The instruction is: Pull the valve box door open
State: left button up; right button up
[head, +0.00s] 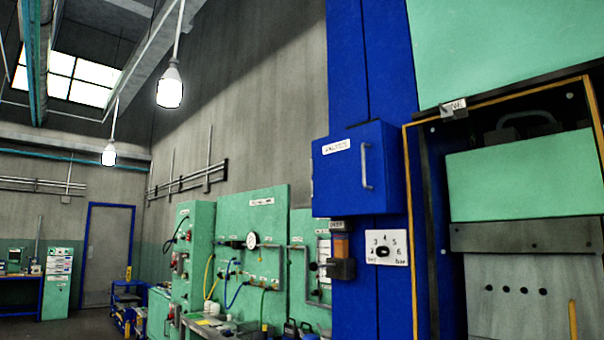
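The valve box (340,190) is a blue box on a tall blue column, with a white label on its front face. Its door (375,192) appears closed, with no visible gap. A pale vertical bar handle (366,166) stands on the face toward the right. Neither of my grippers is in the head view, so I cannot see how they stand relative to the handle.
Right of the box stands a press (525,185) with green panels and an orange-edged frame. Below the box are a dial plate (386,247) and a small orange-and-black unit (341,258). Green gauge panels (270,222) stand behind at the left. Open floor lies far left.

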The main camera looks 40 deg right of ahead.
aim_at(349, 167)
jog(key=i+j+z, duration=0.1)
jog(key=i+z, duration=0.2)
jog(key=i, duration=0.25)
jog(key=i+j+z, duration=0.25)
jog(key=i, duration=0.25)
jog(key=i+j+z, duration=0.3)
jog(key=i, duration=0.2)
